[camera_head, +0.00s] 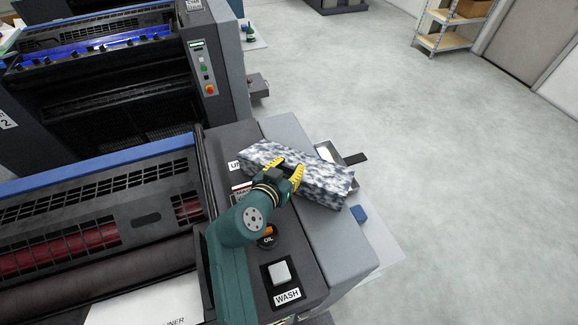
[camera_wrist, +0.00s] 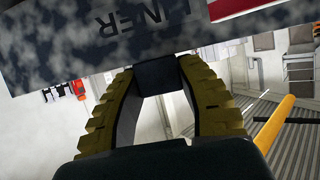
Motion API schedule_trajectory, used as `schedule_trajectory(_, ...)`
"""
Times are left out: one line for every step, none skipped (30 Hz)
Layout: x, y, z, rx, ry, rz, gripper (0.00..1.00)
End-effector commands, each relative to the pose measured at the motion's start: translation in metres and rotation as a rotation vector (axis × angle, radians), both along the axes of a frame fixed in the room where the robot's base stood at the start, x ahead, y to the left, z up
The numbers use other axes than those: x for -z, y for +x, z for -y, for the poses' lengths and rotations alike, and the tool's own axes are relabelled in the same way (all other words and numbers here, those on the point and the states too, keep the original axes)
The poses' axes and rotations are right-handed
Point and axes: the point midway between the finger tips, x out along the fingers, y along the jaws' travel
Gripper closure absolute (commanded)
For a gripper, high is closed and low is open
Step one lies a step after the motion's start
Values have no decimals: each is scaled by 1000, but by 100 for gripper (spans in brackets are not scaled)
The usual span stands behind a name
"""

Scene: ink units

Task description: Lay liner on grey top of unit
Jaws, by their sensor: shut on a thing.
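The liner (camera_head: 325,184) is a long block with a mottled dark-and-white surface. It lies at a slant across the head view, over the grey top (camera_head: 345,250) of the unit and partly over the darker panel beside it. My gripper (camera_head: 285,174), with yellow fingers, is shut on the liner near its middle. In the wrist view the fingers (camera_wrist: 157,75) close on a dark tab on the liner (camera_wrist: 60,50), whose printed lettering appears upside down. I cannot tell whether the liner touches the grey top.
The dark panel carries a WASH button (camera_head: 280,271) and an OIL mark (camera_head: 268,238). A small tray (camera_head: 345,155) sticks out behind the liner, and a blue piece (camera_head: 359,214) sits at the unit's right edge. A second unit (camera_head: 110,75) stands behind.

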Motion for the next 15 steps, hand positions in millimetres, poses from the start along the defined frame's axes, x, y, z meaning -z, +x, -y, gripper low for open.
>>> schedule_trajectory(-1,0,0,-1,0,2,100)
schedule_trajectory(0,0,0,-1,0,2,100)
schedule_trajectory(1,0,0,-1,0,2,100)
schedule_trajectory(2,0,0,-1,0,2,100)
schedule_trajectory(2,0,0,-1,0,2,100)
schedule_trajectory(3,0,0,-1,0,2,100)
schedule_trajectory(4,0,0,-1,0,2,100)
schedule_trajectory(4,0,0,-1,0,2,100)
schedule_trajectory(5,0,0,-1,0,2,100)
schedule_trajectory(6,0,0,-1,0,2,100)
schedule_trajectory(6,0,0,-1,0,2,100)
schedule_trajectory(7,0,0,-1,0,2,100)
schedule_trajectory(8,0,0,-1,0,2,100)
schedule_trajectory(8,0,0,-1,0,2,100)
schedule_trajectory(9,0,0,-1,0,2,100)
